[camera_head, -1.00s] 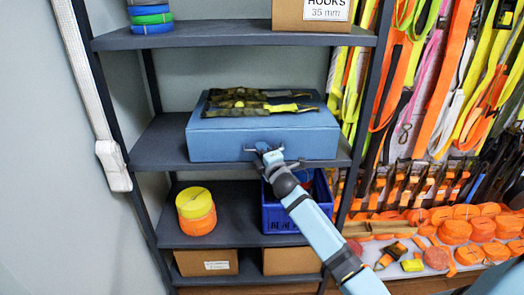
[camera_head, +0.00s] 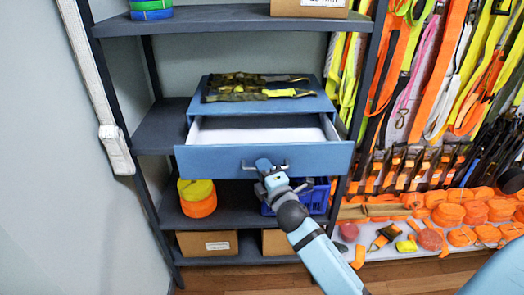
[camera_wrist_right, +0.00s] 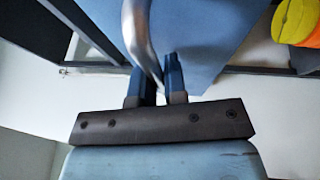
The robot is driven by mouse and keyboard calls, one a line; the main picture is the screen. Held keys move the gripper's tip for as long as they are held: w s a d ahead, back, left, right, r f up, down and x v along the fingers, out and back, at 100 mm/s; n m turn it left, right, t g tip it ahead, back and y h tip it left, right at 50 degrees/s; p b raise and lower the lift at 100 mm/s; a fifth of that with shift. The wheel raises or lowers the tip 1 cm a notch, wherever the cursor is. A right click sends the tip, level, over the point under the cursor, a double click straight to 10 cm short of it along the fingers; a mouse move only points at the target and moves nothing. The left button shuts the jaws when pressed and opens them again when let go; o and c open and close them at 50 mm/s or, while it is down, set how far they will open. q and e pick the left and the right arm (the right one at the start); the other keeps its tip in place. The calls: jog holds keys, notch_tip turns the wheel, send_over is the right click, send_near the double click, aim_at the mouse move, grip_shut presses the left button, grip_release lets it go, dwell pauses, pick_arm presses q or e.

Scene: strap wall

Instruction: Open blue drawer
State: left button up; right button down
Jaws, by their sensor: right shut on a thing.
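The blue drawer (camera_head: 212,161) is pulled well out of its blue cabinet (camera_head: 312,104) on the middle shelf. Its white inside (camera_head: 258,134) shows and looks empty. My right gripper (camera_head: 268,168) is at the metal bar handle on the drawer's front, shut on it. In the right wrist view the curved metal handle (camera_wrist_right: 140,38) runs between the two fingers of the right gripper (camera_wrist_right: 158,75). My left gripper is not in view.
Camouflage and yellow straps (camera_head: 245,88) lie on top of the cabinet. A blue crate (camera_head: 316,198), a yellow and orange strap roll (camera_head: 197,197) and cardboard boxes (camera_head: 207,243) are below. Hanging straps (camera_head: 430,80) fill the right side.

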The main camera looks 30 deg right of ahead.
jog(key=s+a, duration=0.3)
jog(key=s, duration=0.3)
jog(key=shift+a, duration=0.35)
jog(key=c, duration=1.2)
grip_release()
